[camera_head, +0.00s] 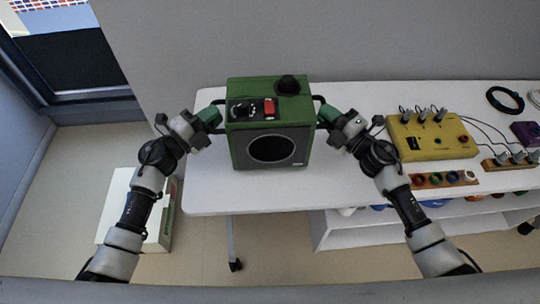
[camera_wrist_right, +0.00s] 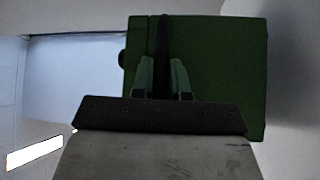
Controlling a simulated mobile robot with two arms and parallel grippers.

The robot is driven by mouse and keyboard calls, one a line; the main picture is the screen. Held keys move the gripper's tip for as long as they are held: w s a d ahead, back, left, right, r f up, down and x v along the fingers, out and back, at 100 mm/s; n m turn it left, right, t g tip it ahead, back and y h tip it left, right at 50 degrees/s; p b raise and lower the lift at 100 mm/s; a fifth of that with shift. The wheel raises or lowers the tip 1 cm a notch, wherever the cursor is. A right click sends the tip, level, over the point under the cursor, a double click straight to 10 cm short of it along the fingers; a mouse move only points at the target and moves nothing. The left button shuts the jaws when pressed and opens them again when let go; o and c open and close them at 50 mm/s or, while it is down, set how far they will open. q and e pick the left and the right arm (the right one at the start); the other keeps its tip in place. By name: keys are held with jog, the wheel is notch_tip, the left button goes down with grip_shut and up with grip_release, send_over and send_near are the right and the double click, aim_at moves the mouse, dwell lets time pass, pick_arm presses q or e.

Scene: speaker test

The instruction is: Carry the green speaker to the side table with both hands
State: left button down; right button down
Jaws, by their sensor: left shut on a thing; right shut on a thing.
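The green speaker (camera_head: 270,123) has a dark round front, a red switch and a black knob on top. It is upright at the left part of the white table (camera_head: 340,185); I cannot tell whether it touches the tabletop. My left gripper (camera_head: 213,115) is shut on the speaker's left handle. My right gripper (camera_head: 326,115) is shut on its right handle. In the right wrist view, the green fingers of my right gripper (camera_wrist_right: 162,75) close around the dark handle against the speaker's green side (camera_wrist_right: 220,80). A low white box-like piece (camera_head: 115,205) stands on the floor at left; I cannot tell if it is the side table.
A yellow box (camera_head: 433,137) with knobs and cables stands right of the speaker. A wooden strip with coloured rings (camera_head: 443,179) lies in front of it. A black cable coil (camera_head: 505,100) is at far right. A shelf (camera_head: 335,232) sits below the table. Floor at left is partly clear.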

dwell(0.3)
